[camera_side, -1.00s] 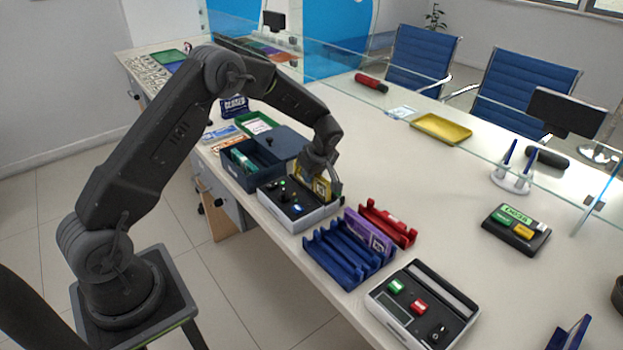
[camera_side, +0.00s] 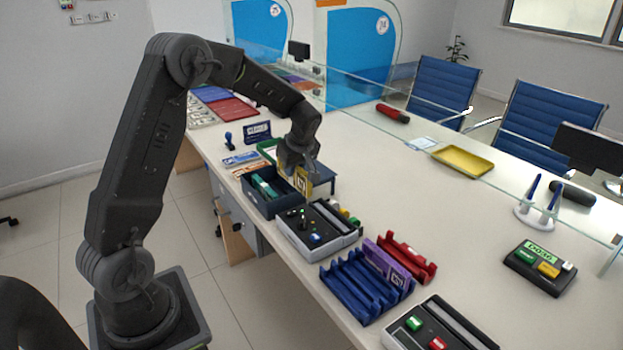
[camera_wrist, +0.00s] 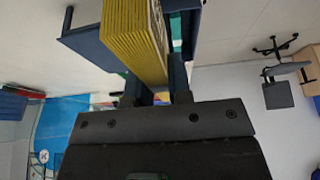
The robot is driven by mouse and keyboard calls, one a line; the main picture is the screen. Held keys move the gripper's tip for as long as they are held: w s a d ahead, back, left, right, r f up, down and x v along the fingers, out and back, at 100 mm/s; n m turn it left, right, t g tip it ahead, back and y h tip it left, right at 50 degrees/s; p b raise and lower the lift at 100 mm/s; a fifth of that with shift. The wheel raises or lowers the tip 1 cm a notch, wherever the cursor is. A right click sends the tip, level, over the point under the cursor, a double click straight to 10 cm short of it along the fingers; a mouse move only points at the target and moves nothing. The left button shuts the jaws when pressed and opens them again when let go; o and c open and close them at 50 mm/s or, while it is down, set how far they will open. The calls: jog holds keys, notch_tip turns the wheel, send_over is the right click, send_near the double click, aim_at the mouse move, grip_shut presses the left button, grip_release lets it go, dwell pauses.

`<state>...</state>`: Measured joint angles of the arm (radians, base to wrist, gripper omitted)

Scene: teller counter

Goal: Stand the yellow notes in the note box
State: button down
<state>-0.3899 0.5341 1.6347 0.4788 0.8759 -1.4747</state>
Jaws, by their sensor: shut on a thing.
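The yellow notes (camera_side: 304,183) are held on edge, upright, in my gripper (camera_side: 298,166), which is shut on them. In the wrist view the yellow notes (camera_wrist: 130,35) stand out as a thick banded bundle between the fingers (camera_wrist: 160,95). The dark blue note box (camera_side: 272,211) is open at the top, with green-teal notes (camera_side: 264,187) in its left part. The yellow notes are over the right part of the box; their lower end is partly hidden, so I cannot tell whether they touch its floor. In the wrist view a blue wall (camera_wrist: 90,45) shows behind the bundle.
A dark blue lid (camera_side: 325,180) lies right behind the box. A grey-and-black machine (camera_side: 318,238) stands close in front. The counter's middle is clear.

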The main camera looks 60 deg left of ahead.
jog(key=shift+s+a+r, duration=0.2)
jog(key=shift+a+r, duration=0.05)
jog(key=shift+a, duration=0.2)
jog(key=w+a+f, duration=0.2)
jog(key=a+f, duration=0.1)
jog(key=a, duration=0.4)
jog(key=w+a+f, duration=0.1)
jog(key=a+f, duration=0.3)
jog(key=a, duration=0.2)
jog(key=shift+w+a, duration=0.35)
dwell(0.3)
jog(key=shift+f, duration=3.3)
jog(key=c, duration=1)
grip_release()
jog(key=shift+o, duration=0.2)
jog(key=shift+w, duration=0.1)
jog(key=shift+r, duration=0.15)
